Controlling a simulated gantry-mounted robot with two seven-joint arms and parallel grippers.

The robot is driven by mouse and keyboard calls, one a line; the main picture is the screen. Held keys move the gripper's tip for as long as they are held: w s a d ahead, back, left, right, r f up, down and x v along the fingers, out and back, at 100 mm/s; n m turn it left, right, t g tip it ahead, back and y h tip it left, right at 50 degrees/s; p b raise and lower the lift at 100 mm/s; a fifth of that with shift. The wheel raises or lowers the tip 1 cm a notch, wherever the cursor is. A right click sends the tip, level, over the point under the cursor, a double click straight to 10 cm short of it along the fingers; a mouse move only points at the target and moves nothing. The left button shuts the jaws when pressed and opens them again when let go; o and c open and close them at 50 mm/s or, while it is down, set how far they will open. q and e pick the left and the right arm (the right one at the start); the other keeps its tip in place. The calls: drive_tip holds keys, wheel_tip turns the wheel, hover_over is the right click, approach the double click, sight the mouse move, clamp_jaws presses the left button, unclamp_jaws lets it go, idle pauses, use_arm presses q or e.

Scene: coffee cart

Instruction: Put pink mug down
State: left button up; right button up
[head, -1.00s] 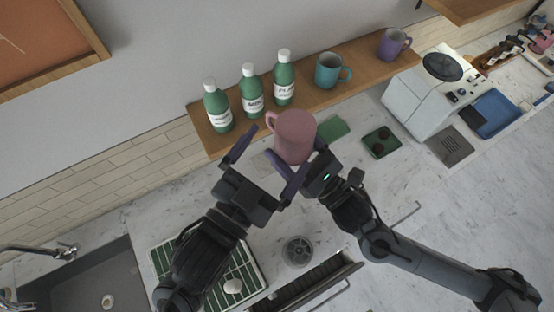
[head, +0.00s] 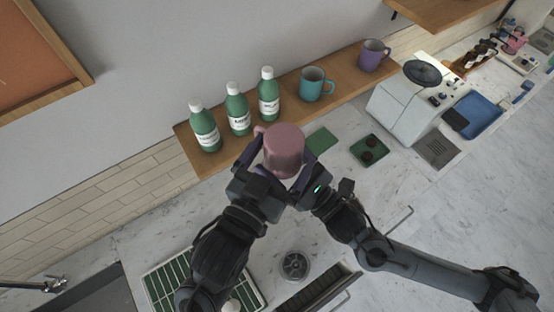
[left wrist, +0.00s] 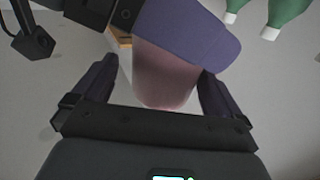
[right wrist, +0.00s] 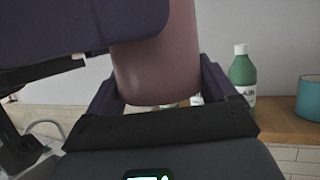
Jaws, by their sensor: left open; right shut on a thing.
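The pink mug (head: 284,150) is held up in the air in front of the wooden shelf, its handle toward the left. My right gripper (head: 296,184) is shut on the mug from the right and below. In the right wrist view the mug (right wrist: 156,70) sits between the fingers. My left gripper (head: 262,172) is open, with its fingers around the mug's left side. In the left wrist view the mug (left wrist: 165,75) lies between the open fingers, partly covered by a purple finger of my right gripper. Whether the left fingers touch it cannot be told.
The wooden shelf (head: 340,92) holds several green bottles (head: 238,110), a teal mug (head: 312,84) and a purple mug (head: 373,56). A white coffee machine (head: 402,105) stands at the right. Below are a green mat (head: 320,141), a dark green tray (head: 358,152) and bare marble counter.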

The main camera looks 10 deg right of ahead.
drive_tip(key=shift+s+a, duration=0.2)
use_arm(q)
drive_tip(key=shift+s+d+f, duration=0.1)
drive_tip(key=shift+d, duration=0.05)
drive_tip(key=c, duration=1.1)
use_arm(e)
drive_tip(key=shift+a, duration=0.1)
use_arm(q)
drive_tip(key=shift+c, duration=0.5)
use_arm(e)
drive_tip(key=o, duration=1.1)
drive_tip(key=shift+d, duration=0.2)
